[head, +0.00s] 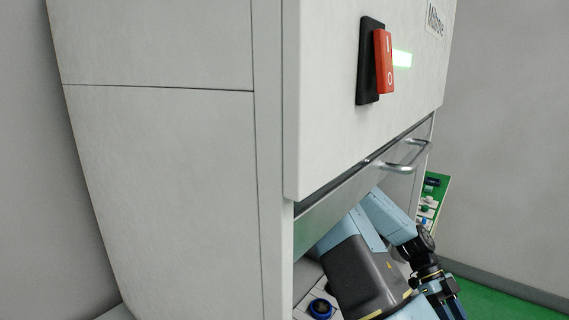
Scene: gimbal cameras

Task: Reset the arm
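My arm (375,220), light blue with dark grey parts, shows at the lower right in the head view. It is bent in front of the open lower part of a large white cabinet (160,180). My gripper (446,300) seems to be the dark end by the bottom edge, pointing down. Its fingers are too small and partly cut off, so I cannot tell whether they are open or hold anything.
Below is a metal handle (408,160). A blue round knob (320,308) and a green board (432,195) are near my arm. Green floor (500,303) shows at right.

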